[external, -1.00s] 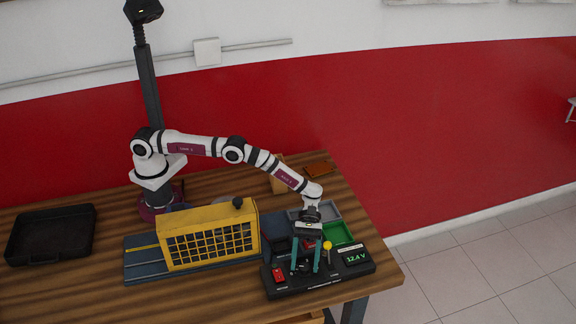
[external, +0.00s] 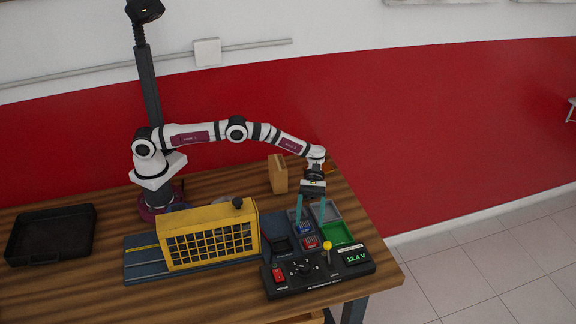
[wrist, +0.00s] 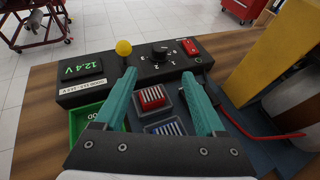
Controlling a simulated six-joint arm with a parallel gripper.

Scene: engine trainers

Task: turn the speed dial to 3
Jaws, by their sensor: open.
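The speed dial is a black round knob (external: 303,267) on the top of the black control panel (external: 322,283), between a red switch (external: 278,274) and a yellow-topped lever (external: 327,246). My gripper (external: 310,221) is open with teal fingers, above the small bins behind the panel. It is apart from the dial. In the wrist view my gripper (wrist: 157,85) has its fingertips on either side of a red ribbed block (wrist: 152,97), with the dial farther ahead between them.
A display (external: 356,257) reads 12.4 V at the panel's right. A blue ribbed block (external: 305,228) and a green bin (external: 337,233) lie behind the panel. A yellow guard (external: 209,235) stands to the left. A black tray (external: 50,234) sits far left.

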